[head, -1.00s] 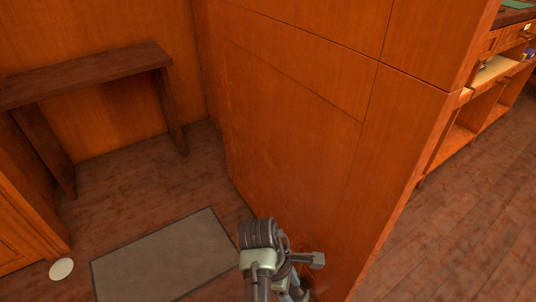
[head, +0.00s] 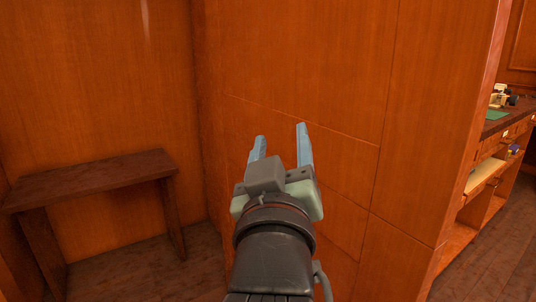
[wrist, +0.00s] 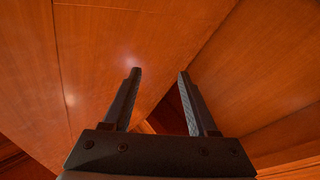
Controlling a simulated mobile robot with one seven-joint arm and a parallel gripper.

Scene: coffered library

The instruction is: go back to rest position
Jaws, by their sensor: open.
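My gripper (head: 280,140) is raised in the middle of the head view, in front of the wood-panelled wall. Its two fingers point up and away from me, spread apart with nothing between them. In the wrist view my gripper (wrist: 157,75) also shows open and empty, with wood panels beyond the fingertips. I cannot tell how far the fingertips are from the panels.
A panelled wooden wall block (head: 330,70) fills the middle, close to my arm. A dark wooden bench (head: 95,178) stands at the left. A shelf unit (head: 480,185) with small objects on top is at the far right, beside open floor (head: 505,265).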

